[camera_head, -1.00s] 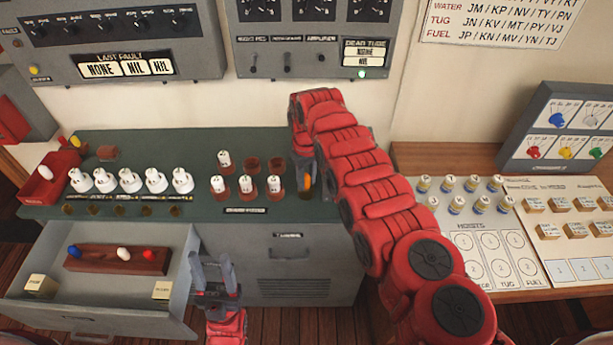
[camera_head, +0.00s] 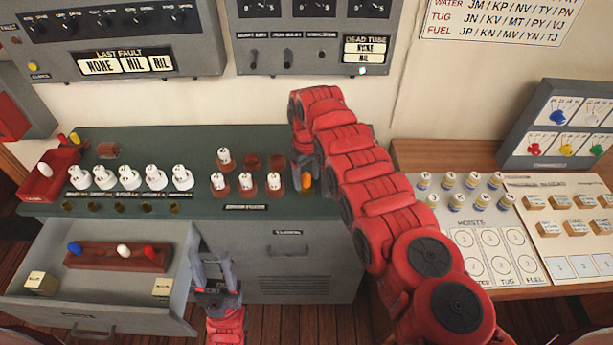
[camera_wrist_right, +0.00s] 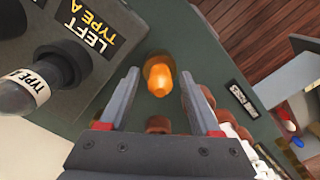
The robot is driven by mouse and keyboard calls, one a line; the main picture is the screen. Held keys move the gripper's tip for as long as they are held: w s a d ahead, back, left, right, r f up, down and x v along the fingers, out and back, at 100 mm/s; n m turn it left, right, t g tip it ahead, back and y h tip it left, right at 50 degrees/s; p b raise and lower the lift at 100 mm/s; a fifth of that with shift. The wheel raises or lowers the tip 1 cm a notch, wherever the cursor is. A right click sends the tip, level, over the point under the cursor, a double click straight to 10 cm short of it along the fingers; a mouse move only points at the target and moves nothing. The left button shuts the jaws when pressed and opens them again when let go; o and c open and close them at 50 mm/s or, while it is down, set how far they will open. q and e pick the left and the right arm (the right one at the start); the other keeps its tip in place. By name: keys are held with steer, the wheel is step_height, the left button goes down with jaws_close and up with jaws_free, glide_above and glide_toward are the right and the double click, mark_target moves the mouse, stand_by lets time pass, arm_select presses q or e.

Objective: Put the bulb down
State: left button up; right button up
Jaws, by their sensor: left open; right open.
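An orange bulb (camera_head: 306,182) is on the green counter (camera_head: 330,208) at its right end, partly hidden by my right arm. In the right wrist view the orange bulb (camera_wrist_right: 158,78) shows between and just beyond the tips of the two fingers, with green counter around it. My right gripper (camera_wrist_right: 160,88) is open, with gaps showing on both sides of the bulb. In the head view my right gripper (camera_head: 303,170) is mostly hidden behind its own arm. My left gripper (camera_head: 213,262) is open and empty in front of the counter, beside the open drawer.
Brown sockets (camera_head: 277,162), some holding white tubes (camera_head: 274,181), are left of the bulb. A row of white tubes (camera_head: 129,177) and a red tray (camera_head: 45,177) are further left. The open drawer (camera_head: 190,255) holds a brown rack (camera_head: 105,257).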

mark_target(307, 173)
step_height(307, 173, up, 6)
steer(key=b, duration=0.3)
steer(key=shift+r, duration=0.25)
step_height(307, 173, up, 5)
steer(key=shift+a+f, duration=0.1)
steer(key=shift+a, duration=0.05)
steer(key=shift+d+r, duration=0.2)
steer(key=shift+r, duration=0.25)
